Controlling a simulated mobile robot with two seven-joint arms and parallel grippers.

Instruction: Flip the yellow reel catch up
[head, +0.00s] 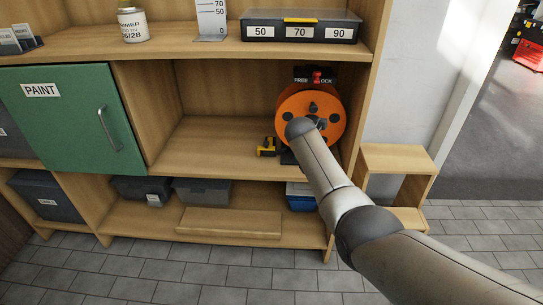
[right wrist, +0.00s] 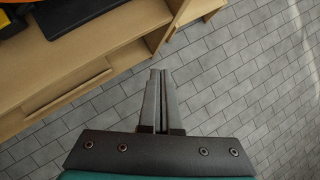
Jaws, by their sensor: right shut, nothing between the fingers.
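The orange reel (head: 292,103) stands at the right end of the middle shelf, partly covered by my right arm. Above it is a black plate (head: 301,73) lettered FREE and LOCK with a small red lever (head: 317,77). A small yellow-and-black item (head: 267,146) sits left of the reel's foot; I cannot tell whether it is the catch. No other yellow part shows on the reel. My right gripper (right wrist: 158,76) is shut and empty, apart from anything, over the floor beside the shelf edge in the right wrist view. In the head view my arm hides it. My left gripper is out of view.
A green PAINT door (head: 75,115) closes the left bay. A black organizer case (head: 300,30) sits on the upper shelf. Grey bins (head: 203,190) and a blue bin (head: 301,199) are below. A small wooden stand (head: 397,158) is at right. The shelf left of the reel is mostly clear.

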